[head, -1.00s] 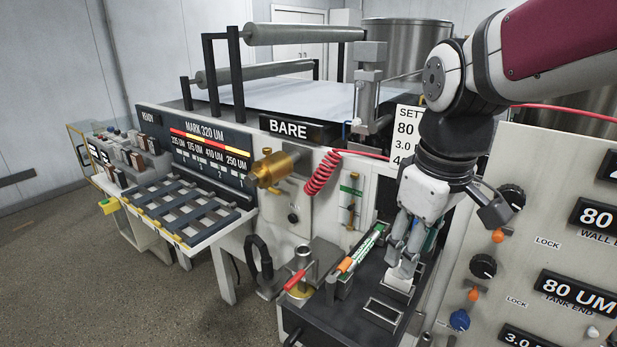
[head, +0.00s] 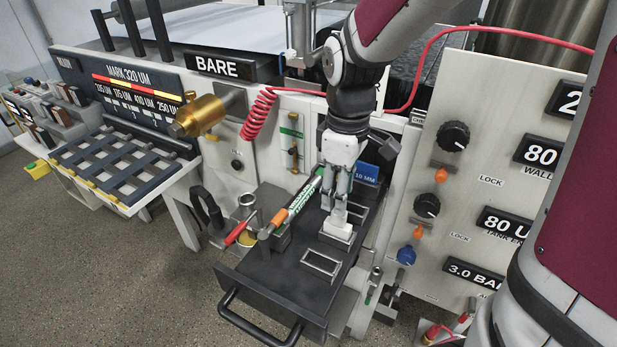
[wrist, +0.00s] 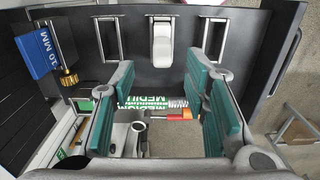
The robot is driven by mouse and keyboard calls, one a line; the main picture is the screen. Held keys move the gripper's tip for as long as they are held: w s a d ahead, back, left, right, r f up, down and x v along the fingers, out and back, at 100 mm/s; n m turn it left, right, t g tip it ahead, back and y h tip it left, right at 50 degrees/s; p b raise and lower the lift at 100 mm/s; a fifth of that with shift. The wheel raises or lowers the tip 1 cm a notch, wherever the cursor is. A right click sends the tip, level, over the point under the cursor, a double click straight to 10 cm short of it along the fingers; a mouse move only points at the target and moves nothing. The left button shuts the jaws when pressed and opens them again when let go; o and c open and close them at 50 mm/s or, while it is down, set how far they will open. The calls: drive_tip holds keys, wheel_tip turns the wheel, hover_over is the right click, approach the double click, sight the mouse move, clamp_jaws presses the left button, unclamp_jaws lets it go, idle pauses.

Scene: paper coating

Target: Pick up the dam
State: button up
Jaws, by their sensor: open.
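A small white block (head: 338,229), which looks like the dam, sits in one of the slots of a dark drawer tray (head: 285,285). It also shows in the wrist view (wrist: 162,42), upright between two empty metal frames. My gripper (head: 335,209) points down at the block, its fingertips close above or beside it; contact cannot be told. In the wrist view my gripper (wrist: 165,72) has its green-padded fingers spread wide with nothing between the pads, and the block lies in line with the gap.
Empty metal frames (head: 322,262) flank the block. A green-and-orange marked tube (head: 293,207) lies to the left, beside a red-handled fitting (head: 240,232). A blue 10 MM block (wrist: 40,50) stands at the tray's end. A control panel (head: 470,200) rises to the right.

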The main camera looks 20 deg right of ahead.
sight(338, 226)
drive_tip(key=shift+s+f+p, duration=0.2)
drive_tip(key=shift+f+p, duration=0.2)
drive_tip(key=shift+f, duration=2.85)
clamp_jaws()
